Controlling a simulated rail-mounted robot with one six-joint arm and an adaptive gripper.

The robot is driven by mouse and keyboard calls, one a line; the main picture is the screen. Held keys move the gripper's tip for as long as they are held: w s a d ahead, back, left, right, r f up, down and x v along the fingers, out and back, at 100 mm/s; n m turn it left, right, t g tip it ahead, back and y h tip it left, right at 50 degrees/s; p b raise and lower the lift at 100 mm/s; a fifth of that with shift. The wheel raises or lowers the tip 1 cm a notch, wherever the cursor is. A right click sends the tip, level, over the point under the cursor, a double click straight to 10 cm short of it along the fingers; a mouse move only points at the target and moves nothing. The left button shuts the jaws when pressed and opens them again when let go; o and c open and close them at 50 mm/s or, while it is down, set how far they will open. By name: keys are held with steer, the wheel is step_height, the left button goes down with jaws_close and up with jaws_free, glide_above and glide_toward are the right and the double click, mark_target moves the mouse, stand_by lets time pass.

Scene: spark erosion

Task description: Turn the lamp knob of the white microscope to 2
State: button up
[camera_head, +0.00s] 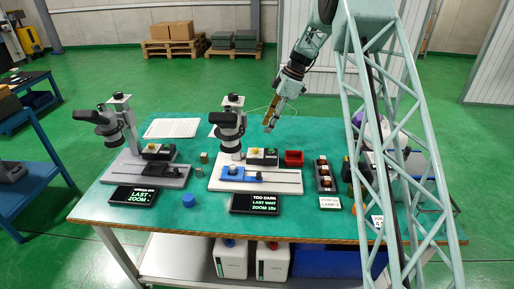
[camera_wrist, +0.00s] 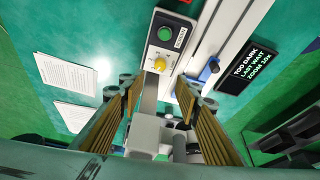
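The white microscope (camera_head: 231,127) stands mid-table on a white base (camera_head: 290,187). Its lamp box (camera_head: 262,158) lies behind the blue slide on the base. In the wrist view the box (camera_wrist: 152,46) carries a yellow knob (camera_wrist: 160,64) and a round green button (camera_wrist: 180,38). Knob markings are too small to read. Its display (camera_head: 255,203) reads "TOO DARK" on top and ends in "ZOOM 10x" in the wrist view. My gripper (camera_head: 269,127) is open and empty, above and behind the lamp box. In the wrist view its fingertips (camera_wrist: 157,90) are apart, with the knob just beyond the gap.
A grey microscope (camera_head: 105,125) with its own display (camera_head: 133,196) stands left. A red bin (camera_head: 294,158) and a dark holder (camera_head: 325,177) stand right of the lamp box. A blue cap (camera_head: 188,201) lies in front. Paper sheets (camera_head: 172,128) lie at the back.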

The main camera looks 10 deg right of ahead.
mark_target(256, 149)
steer(key=shift+b+x, duration=0.65)
steer(key=shift+x, duration=6.05)
steer(key=shift+c, duration=0.4)
steer(key=shift+s, duration=0.1)
steer(key=c, duration=0.8)
